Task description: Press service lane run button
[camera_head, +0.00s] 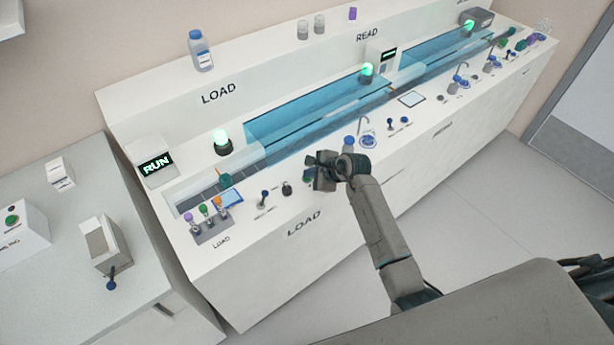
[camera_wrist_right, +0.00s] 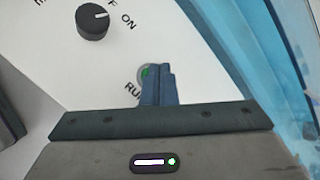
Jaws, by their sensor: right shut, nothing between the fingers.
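The green run button (camera_wrist_right: 145,71) shows in the right wrist view as a thin green edge in a pale ring, beside a partly covered label that starts "RU". My right gripper (camera_wrist_right: 160,80) is shut and empty. Its blue-grey fingertips cover most of the button; I cannot tell whether they touch it. In the head view my right gripper (camera_head: 314,169) is over the front ledge of the long white machine, above the lower LOAD lettering. My left gripper is not in view.
A black OFF/ON knob (camera_wrist_right: 92,22) sits close by the button.

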